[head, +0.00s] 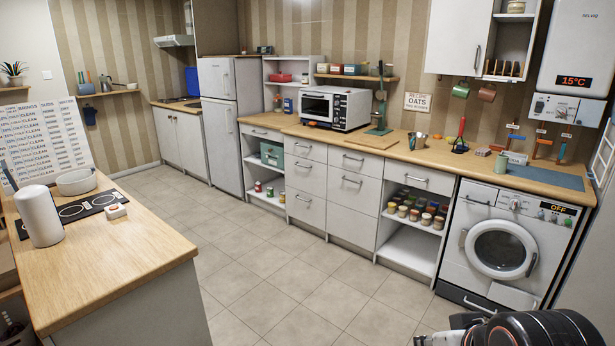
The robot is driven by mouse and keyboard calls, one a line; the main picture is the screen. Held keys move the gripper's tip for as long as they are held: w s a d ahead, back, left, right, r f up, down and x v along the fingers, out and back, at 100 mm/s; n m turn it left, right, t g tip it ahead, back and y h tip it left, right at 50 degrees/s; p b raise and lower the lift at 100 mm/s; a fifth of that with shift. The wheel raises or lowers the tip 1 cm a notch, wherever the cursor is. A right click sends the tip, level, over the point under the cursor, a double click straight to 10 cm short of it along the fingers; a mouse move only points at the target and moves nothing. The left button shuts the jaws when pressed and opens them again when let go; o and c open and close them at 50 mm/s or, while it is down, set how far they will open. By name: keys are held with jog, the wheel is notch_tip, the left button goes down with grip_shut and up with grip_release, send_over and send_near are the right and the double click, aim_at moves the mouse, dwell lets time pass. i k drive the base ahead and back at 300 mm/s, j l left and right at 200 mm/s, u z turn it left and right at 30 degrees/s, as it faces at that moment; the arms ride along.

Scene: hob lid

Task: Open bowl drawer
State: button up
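Several white drawers with grey bar handles run under the long counter, all shut. A left column has a top drawer (305,148), a middle drawer (305,176) and a lower drawer (305,208). Beside it are another top drawer (355,161) and a larger drawer (351,188) below. Single drawers sit above the open shelves at the left (262,133) and right (421,179). No label shows which is the bowl drawer, and no drawer's inside is visible. Part of my arm shows dark at the bottom right; my gripper's fingers are not visible.
A washing machine (472,258) stands right of the drawers, a fridge (229,130) to their left. An island (130,245) with a wooden top fills the lower left, bearing a white bowl (76,182). The tiled floor (300,285) between is clear.

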aim_at(309, 176)
jog(key=i+l+z, duration=0.1)
jog(key=i+z, duration=0.4)
jog(key=i, duration=0.2)
jog(key=i+u, duration=0.2)
jog(key=i, duration=0.3)
jog(key=i+l+u, duration=0.2)
jog(key=i, duration=0.25)
jog(key=i+u, duration=0.2)
jog(key=i, duration=0.3)
jog(key=i+j+u, duration=0.25)
jog(key=i+u, duration=0.15)
jog(key=i+j+u, duration=0.1)
jog(key=i+u, duration=0.3)
jog(key=i, duration=0.15)
jog(key=i+u, duration=0.35)
jog(key=i, duration=0.15)
jog(key=i+l+u, duration=0.2)
jog(key=i+u, duration=0.3)
jog(key=i, duration=2.1)
jog(key=i+l+u, duration=0.15)
jog(key=i+u, duration=0.2)
jog(key=i, duration=1.5)
jog(key=i+z, duration=0.1)
jog(key=z, duration=3.45)
